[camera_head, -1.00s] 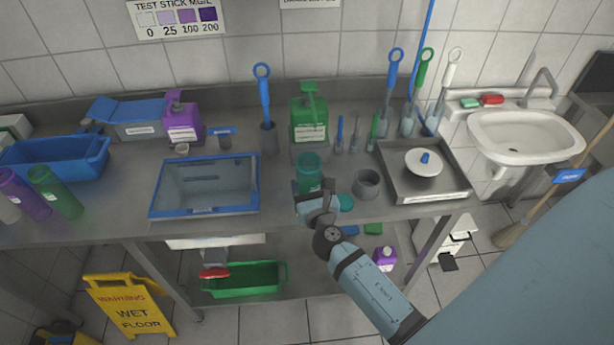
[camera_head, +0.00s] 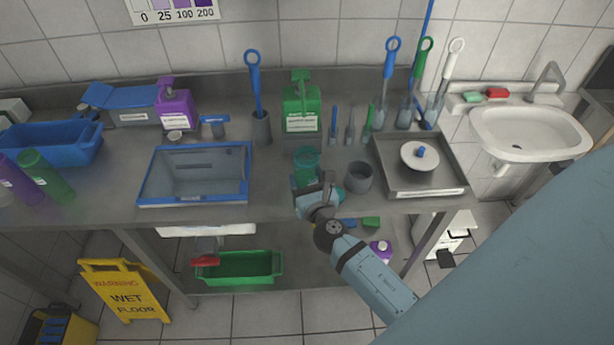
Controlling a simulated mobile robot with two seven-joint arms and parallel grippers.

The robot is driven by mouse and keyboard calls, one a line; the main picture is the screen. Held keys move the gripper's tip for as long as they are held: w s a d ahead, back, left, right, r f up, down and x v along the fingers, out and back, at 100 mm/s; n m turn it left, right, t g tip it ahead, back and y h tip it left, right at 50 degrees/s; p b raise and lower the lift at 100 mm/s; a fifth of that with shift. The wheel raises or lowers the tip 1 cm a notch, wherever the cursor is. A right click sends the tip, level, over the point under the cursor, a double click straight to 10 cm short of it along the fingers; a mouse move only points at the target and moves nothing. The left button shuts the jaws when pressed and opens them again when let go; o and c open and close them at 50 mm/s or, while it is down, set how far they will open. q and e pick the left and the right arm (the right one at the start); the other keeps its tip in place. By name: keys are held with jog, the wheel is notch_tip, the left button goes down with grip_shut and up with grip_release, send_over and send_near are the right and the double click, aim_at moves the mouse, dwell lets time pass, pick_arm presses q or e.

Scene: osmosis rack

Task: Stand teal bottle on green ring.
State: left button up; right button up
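The teal bottle (camera_head: 306,165) stands upright near the front edge of the steel bench, right of the blue-rimmed basin. My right gripper (camera_head: 314,186) is in front of the bottle's lower part, close against it. Its fingers are small and partly hidden, so I cannot tell whether they are closed on the bottle. A small teal round piece (camera_head: 339,192) shows just right of the gripper, partly covered; I cannot tell what it is. I cannot make out a green ring clearly. My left gripper is not in view.
A grey cup (camera_head: 359,177) stands close to the right of the gripper, beside a steel tray (camera_head: 440,182) with a white lid. The blue-rimmed basin (camera_head: 196,175) is to the left. A green jug (camera_head: 301,108) and brushes stand behind.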

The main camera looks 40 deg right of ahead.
jog(key=w+d+f+b, duration=0.1)
jog(key=w+d+f, duration=0.1)
jog(key=w+d, duration=0.3)
jog(key=x, duration=0.3)
jog(key=shift+w+a, duration=0.2)
jog(key=shift+w, duration=0.25)
jog(key=shift+f, duration=0.1)
dwell(0.4)
jog(key=shift+f+b, duration=0.4)
jog(key=shift+b, duration=0.05)
dwell(0.5)
jog(key=o, duration=1.1)
jog(key=shift+c, duration=0.2)
jog(key=shift+o, duration=0.3)
